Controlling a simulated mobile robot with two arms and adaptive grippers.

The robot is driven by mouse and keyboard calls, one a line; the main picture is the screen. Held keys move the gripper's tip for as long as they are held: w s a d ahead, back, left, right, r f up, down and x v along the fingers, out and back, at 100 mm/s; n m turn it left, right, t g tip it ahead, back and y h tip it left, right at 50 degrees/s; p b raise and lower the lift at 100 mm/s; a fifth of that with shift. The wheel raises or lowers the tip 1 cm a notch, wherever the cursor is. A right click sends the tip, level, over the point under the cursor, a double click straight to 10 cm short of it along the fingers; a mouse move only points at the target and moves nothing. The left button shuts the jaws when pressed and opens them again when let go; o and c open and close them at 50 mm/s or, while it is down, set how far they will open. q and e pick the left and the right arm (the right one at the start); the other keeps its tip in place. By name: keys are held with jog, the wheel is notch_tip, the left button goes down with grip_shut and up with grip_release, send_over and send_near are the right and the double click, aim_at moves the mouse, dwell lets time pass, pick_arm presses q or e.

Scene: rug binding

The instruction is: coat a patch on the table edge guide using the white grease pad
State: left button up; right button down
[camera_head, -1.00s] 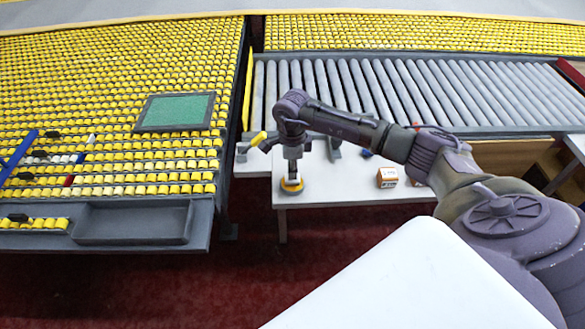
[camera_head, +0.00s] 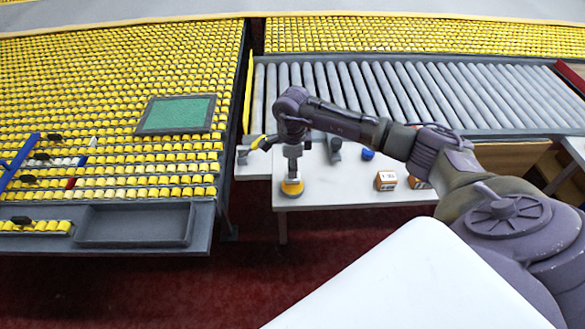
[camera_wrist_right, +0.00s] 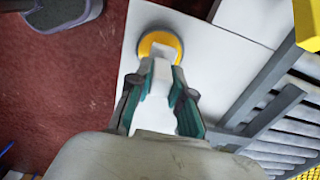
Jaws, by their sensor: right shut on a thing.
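My right gripper (camera_head: 292,174) points down over the small white table, just above a round yellow piece (camera_head: 290,190). In the right wrist view its fingers (camera_wrist_right: 161,82) are shut on a white block, which I take for the white grease pad (camera_wrist_right: 160,72). The pad's far end overlaps the yellow piece (camera_wrist_right: 171,38); I cannot tell whether they touch. A yellow strip (camera_head: 248,88) along the large table's right edge may be the edge guide. My left gripper is not in view.
Small boxes (camera_head: 385,181) and a blue cap (camera_head: 367,154) are on the white table (camera_head: 330,192). A roller conveyor (camera_head: 420,90) lies behind. The large table's yellow rollers carry a green panel (camera_head: 176,114); a grey tray (camera_head: 135,224) is at its front.

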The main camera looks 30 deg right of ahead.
jog(key=shift+r+p, duration=1.25)
jog(key=shift+r, duration=1.25)
jog(key=shift+a+n, duration=0.2)
jog(key=shift+n, duration=0.1)
jog(key=s+a+r+n+b, duration=0.1)
jog(key=s+a+r+n, duration=0.4)
jog(key=n, duration=0.7)
jog(key=s+a+r+n+b, duration=0.1)
jog(key=s+a+r+n, duration=0.4)
jog(key=s+a+n, duration=0.3)
jog(key=s+n, duration=0.1)
jog(key=n, duration=0.2)
jog(key=shift+s+n, duration=0.35)
jog(key=shift+n, duration=0.05)
